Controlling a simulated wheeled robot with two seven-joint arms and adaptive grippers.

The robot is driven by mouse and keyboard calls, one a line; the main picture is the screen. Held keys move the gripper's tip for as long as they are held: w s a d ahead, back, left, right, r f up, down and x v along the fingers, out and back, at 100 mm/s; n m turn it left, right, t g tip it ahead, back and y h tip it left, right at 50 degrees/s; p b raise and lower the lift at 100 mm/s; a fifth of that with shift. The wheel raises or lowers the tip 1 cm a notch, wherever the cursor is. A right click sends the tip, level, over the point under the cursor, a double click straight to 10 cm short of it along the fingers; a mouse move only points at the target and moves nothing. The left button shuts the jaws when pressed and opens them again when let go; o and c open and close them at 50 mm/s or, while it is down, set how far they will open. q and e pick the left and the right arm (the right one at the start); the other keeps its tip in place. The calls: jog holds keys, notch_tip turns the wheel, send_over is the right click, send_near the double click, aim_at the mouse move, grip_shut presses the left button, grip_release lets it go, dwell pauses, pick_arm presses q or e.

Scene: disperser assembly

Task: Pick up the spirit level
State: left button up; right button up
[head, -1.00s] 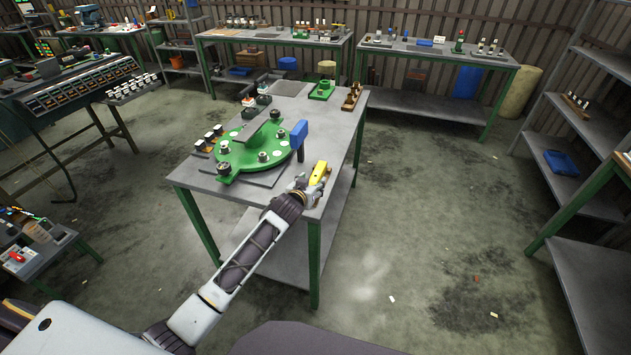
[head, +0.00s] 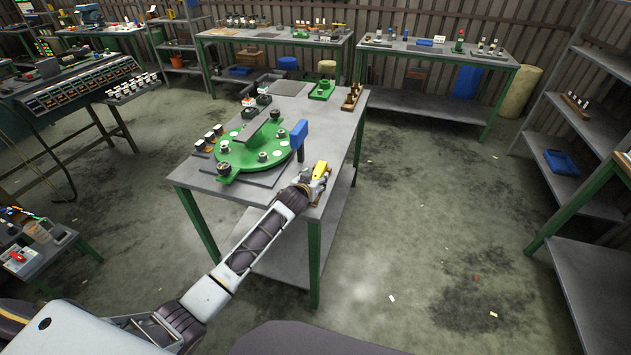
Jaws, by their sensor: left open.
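The yellow spirit level (head: 320,169) is at the right edge of the grey worktable (head: 200,183), just beyond my left gripper (head: 318,178). Only its upper part shows; the gripper hides the rest. My left arm reaches up from the bottom of the head view, and its gripper is at the level. The gripper is open; I cannot tell whether its fingers touch the level. My right gripper is not in view.
A green round fixture (head: 252,153) with several dark knobs stands left of the level. A blue-headed tool (head: 299,134) stands upright between them. Small green and brown holders sit at the table's far end.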

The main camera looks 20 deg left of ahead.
aim_at(314, 178)
pick_arm(q)
grip_shut()
dwell(0.5)
jog(key=shift+r, duration=0.1)
notch_tip(314, 178, up, 10)
dwell(0.6)
dwell(0.5)
